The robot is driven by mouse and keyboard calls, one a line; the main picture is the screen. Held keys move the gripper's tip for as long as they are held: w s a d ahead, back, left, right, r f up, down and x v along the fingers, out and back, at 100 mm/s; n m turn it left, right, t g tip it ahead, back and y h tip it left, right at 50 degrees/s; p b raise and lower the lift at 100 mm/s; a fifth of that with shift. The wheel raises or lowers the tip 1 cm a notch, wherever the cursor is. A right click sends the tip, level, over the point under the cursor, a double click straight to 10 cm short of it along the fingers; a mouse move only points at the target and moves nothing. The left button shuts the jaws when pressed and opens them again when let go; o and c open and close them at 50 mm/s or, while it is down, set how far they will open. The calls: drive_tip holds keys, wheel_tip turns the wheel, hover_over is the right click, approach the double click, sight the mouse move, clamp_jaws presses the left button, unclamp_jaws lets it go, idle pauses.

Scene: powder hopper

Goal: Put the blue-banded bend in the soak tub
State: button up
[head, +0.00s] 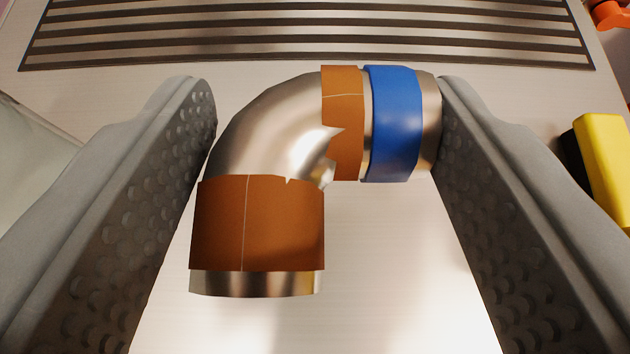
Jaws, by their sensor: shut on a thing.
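The blue-banded bend (262,140) is a shiny metal elbow pipe with two orange-brown sleeves and a blue band (394,123) near its right end. It lies between the two grey dimpled fingers of my gripper (324,125). My gripper is shut on it, with the left finger at the curve and the right finger at the pipe's right end. The lower open end points toward the bottom of the picture. I cannot make out the soak tub with certainty; a pale, partly cut-off shape (30,165) shows at the left edge.
A light metal surface (400,270) lies beneath the bend. A dark slatted grille (300,35) spans the far side. A yellow and black object (603,170) is at the right edge, and an orange-red object (610,13) is at the top right corner.

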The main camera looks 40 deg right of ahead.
sight(313, 224)
drive_tip(key=shift+f, duration=3.6)
drive_tip(key=shift+f, duration=0.1)
drive_tip(key=o, duration=1.1)
drive_tip(key=shift+c, duration=0.2)
drive_tip(key=shift+s+a+r, duration=0.15)
drive_tip(key=shift+r, duration=0.05)
drive_tip(key=v, duration=1.1)
drive_tip(key=shift+s+a+r, duration=0.1)
drive_tip(key=shift+s, duration=0.2)
